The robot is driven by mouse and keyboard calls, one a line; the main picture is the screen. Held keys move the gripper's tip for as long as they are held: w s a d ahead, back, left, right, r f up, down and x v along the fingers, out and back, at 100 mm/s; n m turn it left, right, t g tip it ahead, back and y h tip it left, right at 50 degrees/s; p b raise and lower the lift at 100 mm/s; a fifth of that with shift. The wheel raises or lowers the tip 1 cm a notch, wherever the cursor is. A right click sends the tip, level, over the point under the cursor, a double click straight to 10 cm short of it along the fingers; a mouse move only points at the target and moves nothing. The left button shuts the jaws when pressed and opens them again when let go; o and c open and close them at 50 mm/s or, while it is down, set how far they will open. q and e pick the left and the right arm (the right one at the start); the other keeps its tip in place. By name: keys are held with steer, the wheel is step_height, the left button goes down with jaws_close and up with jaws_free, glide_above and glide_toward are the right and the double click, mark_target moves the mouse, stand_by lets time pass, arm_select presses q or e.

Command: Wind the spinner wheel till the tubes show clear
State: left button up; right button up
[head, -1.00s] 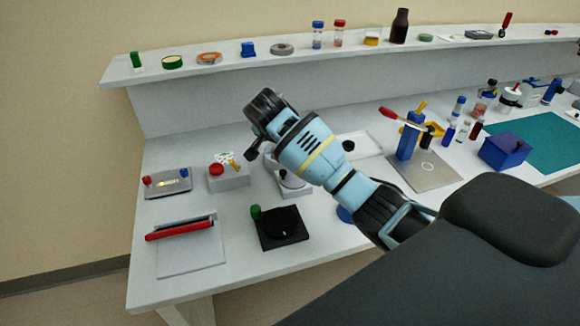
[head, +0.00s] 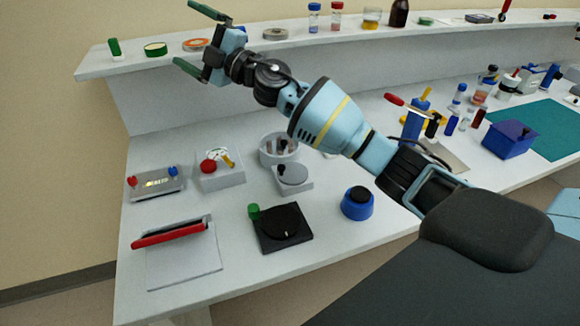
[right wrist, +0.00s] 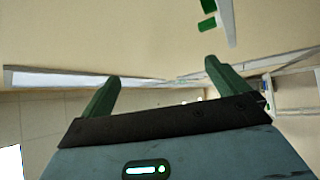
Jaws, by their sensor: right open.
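A grey round bowl (head: 268,155) stands at the back of the bench in the head view, with several brownish tube-like shapes inside. I cannot tell whether the tubes are clear. Just in front of it is a flat grey wheel (head: 296,174) with a black knob (head: 281,170) on a pale square base. My right gripper (head: 197,40) is open and empty, raised up and to the left of the bowl, by the shelf in the picture. Its two green fingers, spread apart, also show in the right wrist view (right wrist: 160,75). My left gripper is not in view.
A black turntable (head: 285,228) with a green knob, a blue pot (head: 358,206), a grey box with a red button (head: 208,167) and a red-handled plate (head: 185,265) surround the wheel. The raised shelf (head: 150,67) carries small items. Lever presses stand to the right.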

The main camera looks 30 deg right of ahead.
steer(key=s+a+f+n+g+y+b, duration=0.1)
steer(key=s+a+f+n+g+y, duration=0.3)
steer(key=f+n+g, duration=0.55)
steer(key=n+g+h+b, duration=0.3)
steer(key=n+g+h, duration=0.7)
steer(key=h, duration=0.5)
glide_above(293, 172)
steer(key=shift+n+t, duration=0.45)
steer(key=f, duration=1.5)
steer(key=shift+w+a, duration=0.2)
steer(key=shift+a, duration=0.1)
steer(key=shift+s+d+r, duration=0.1)
steer(key=shift+s+d, duration=0.1)
steer(key=shift+d, duration=0.15)
steer(key=shift+f, duration=3.9)
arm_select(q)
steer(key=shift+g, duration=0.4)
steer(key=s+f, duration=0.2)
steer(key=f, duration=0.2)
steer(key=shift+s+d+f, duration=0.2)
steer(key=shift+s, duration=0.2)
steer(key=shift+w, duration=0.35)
arm_select(e)
steer(key=c, duration=1)
